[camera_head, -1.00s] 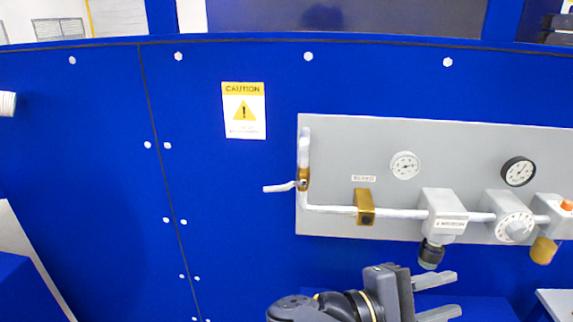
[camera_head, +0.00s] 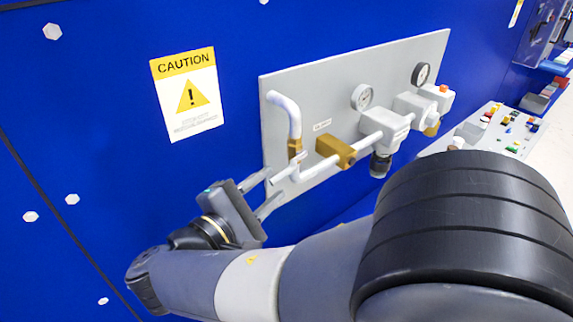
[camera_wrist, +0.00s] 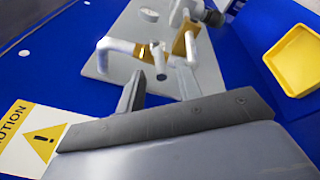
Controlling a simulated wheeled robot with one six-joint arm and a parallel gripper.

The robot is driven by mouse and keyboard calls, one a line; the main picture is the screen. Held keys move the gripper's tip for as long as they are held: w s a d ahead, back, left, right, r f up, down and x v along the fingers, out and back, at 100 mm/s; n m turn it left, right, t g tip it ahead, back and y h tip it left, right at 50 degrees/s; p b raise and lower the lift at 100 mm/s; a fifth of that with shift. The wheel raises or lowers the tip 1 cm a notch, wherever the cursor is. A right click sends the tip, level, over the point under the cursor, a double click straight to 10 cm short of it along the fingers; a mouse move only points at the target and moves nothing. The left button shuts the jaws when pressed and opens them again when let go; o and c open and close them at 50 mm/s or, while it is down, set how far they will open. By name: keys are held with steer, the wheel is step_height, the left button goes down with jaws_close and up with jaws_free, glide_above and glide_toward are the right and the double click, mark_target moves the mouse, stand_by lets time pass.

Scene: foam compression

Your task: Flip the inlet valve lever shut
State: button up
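The inlet valve is a small brass body (camera_head: 295,149) on the white bent pipe at the left end of the grey panel. Its pale lever (camera_head: 282,173) sticks out sideways, across the upright pipe. My gripper (camera_head: 274,188) is open, its two grey fingers pointing at the lever, with the lever's end close to the fingertips. Whether they touch, I cannot tell. In the wrist view the brass body (camera_wrist: 143,52) and the stubby lever (camera_wrist: 159,57) show just beyond the fingers. Nothing is held.
The grey panel (camera_head: 340,75) also carries a brass block (camera_head: 336,151), a regulator (camera_head: 386,125) and two gauges (camera_head: 362,97). A caution sign (camera_head: 186,95) is on the blue wall. A yellow tray (camera_wrist: 297,60) lies at right in the wrist view. My arm covers the lower right.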

mark_target(289, 169)
steer(key=shift+p+x, duration=0.55)
steer(key=shift+x, duration=2.6)
jaws_close()
